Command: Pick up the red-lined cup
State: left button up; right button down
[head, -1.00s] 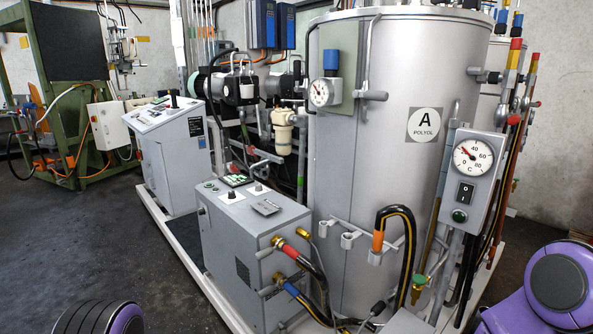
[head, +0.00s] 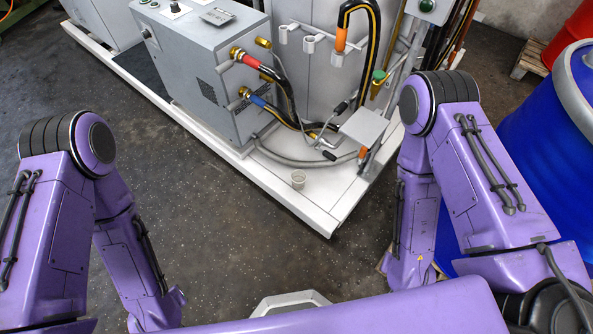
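My two purple arms come down at the left and right sides of the view, well apart from the cup. Neither gripper is in view.
A grey control box (head: 195,75) with black hoses stands behind the cup. A small grey plate (head: 364,126) is right of it. A blue drum (head: 550,135) stands at the right, with a red drum (head: 572,35) on a pallet behind. The dark floor in front is clear.

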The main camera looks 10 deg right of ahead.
aim_at(298, 177)
jog(key=z, duration=0.75)
jog(key=i, duration=0.75)
jog(key=z, duration=0.7)
